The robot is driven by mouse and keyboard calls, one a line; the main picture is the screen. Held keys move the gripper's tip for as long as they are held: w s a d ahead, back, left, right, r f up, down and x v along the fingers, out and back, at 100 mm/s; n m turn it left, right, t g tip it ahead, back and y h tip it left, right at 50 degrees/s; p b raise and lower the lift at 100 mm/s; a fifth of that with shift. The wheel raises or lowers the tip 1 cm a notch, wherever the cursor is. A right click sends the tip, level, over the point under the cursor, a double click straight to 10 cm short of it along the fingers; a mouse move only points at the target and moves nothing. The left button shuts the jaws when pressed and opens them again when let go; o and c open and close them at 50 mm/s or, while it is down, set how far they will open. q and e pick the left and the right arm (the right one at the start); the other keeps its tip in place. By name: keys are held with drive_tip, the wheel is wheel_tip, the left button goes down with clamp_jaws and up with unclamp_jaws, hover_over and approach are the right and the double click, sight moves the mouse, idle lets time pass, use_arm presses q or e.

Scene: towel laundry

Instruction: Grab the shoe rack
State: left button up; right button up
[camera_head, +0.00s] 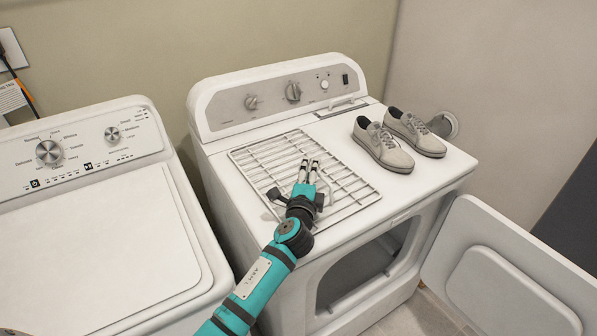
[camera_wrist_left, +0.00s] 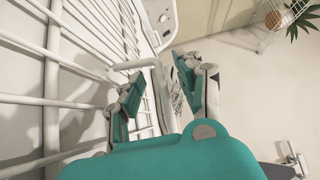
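The shoe rack (camera_head: 264,141) is a white wire grid lying flat on top of the dryer, left of a pair of grey shoes. My left gripper (camera_head: 308,167) is over the rack's middle with its two fingers apart. In the left wrist view the rack's white bars (camera_wrist_left: 52,90) fill the left side. There my left gripper (camera_wrist_left: 160,78) is open, with a rack wire near its left finger. I cannot tell whether any finger touches the rack. My right gripper is in neither view.
The grey shoes (camera_head: 384,148) stand at the right of the white dryer's top (camera_head: 222,185). The dryer door (camera_head: 512,285) hangs open at lower right. A washer (camera_head: 95,225) stands at left. A wall is behind.

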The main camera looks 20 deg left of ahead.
use_arm(q)
clamp_jaws()
drive_tip(key=shift+r, duration=0.15)
idle(0.4)
